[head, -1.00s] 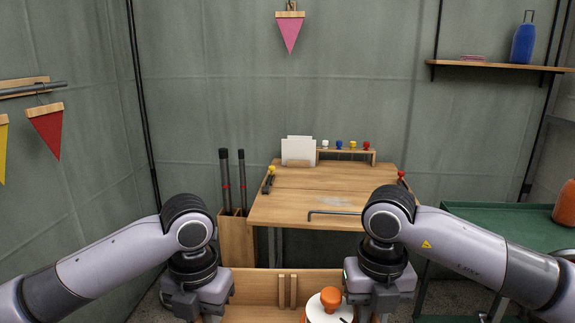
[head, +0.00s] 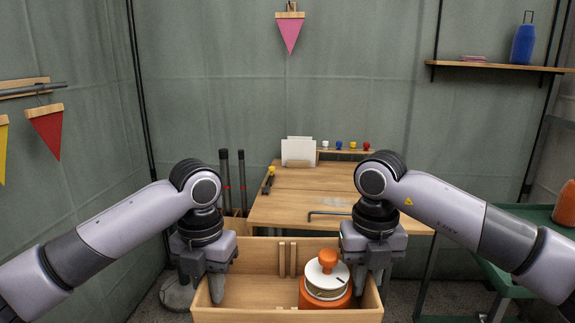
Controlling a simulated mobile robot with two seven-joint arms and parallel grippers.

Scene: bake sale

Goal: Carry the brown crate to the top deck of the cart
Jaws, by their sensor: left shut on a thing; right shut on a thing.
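The brown crate (head: 262,247) is a light wooden box at the bottom middle of the head view, in front of the table. An orange and white round container with an orange knob (head: 327,283) stands inside it on the right. My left gripper (head: 207,290) is shut on the crate's left side. My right gripper (head: 370,285) is shut on its right side. The crate looks level; its underside is out of view. The green cart (head: 530,212) stands at the right edge, partly hidden by my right arm.
A wooden table (head: 295,205) stands behind the crate, with a bent metal rod (head: 330,213), white cards (head: 298,152) and a small peg rack on it. An orange object (head: 565,203) stands on the cart's top deck. A wall shelf (head: 500,66) hangs at upper right.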

